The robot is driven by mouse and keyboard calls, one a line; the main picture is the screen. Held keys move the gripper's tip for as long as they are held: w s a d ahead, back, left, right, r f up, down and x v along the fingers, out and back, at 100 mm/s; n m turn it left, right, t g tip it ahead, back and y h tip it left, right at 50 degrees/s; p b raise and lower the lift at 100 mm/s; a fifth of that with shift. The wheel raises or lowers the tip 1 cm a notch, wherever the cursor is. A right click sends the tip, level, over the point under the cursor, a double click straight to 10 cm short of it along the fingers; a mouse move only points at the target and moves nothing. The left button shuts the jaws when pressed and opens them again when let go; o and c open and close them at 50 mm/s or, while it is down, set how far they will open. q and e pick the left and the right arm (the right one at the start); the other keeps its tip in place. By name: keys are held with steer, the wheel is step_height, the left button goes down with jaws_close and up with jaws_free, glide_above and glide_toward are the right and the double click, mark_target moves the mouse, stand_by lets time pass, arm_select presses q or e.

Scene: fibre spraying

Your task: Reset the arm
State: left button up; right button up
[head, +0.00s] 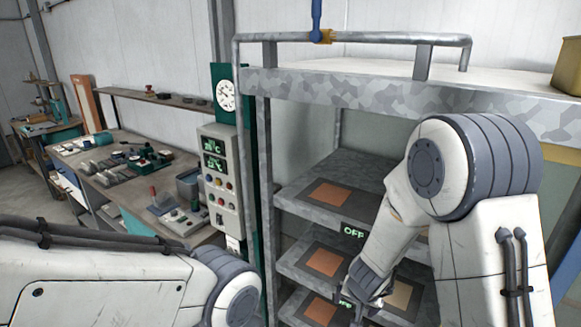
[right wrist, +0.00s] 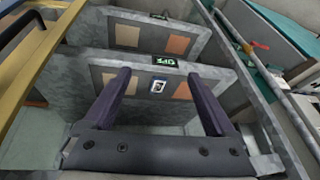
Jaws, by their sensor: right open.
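My right gripper (head: 368,298) is in front of the metal shelf rack (head: 310,228), low in the head view, partly covered by my own arm. In the right wrist view its two dark fingers (right wrist: 162,78) are spread apart with nothing between them. Beyond the fingers are shelf levels with square orange and tan pads.
A control box (head: 218,175) with green readouts and buttons stands left of the rack, below a round gauge (head: 226,95). A cluttered workbench (head: 110,185) is farther left. The rack's top (head: 400,92) and side posts bound the space around the right arm.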

steer(key=s+d+r+n+g, duration=0.25)
steer(key=s+r+n, duration=0.25)
steer(key=s+r, duration=0.5)
steer(key=s+a+f+n+g+b, duration=0.1)
steer(key=s+a+f+n+b, duration=0.2)
steer(key=s+a+b, duration=0.2)
steer(key=s+a+f+n+g+y+b, duration=0.1)
steer(key=s+a+f+n+b, duration=0.2)
steer(key=s+a, duration=0.5)
steer(key=s+n+b, duration=0.1)
steer(key=s+b, duration=0.1)
steer(key=shift+a+f+y+b, duration=0.15)
steer(key=shift+a+y+b, duration=0.05)
steer(key=shift+y+b, duration=0.1)
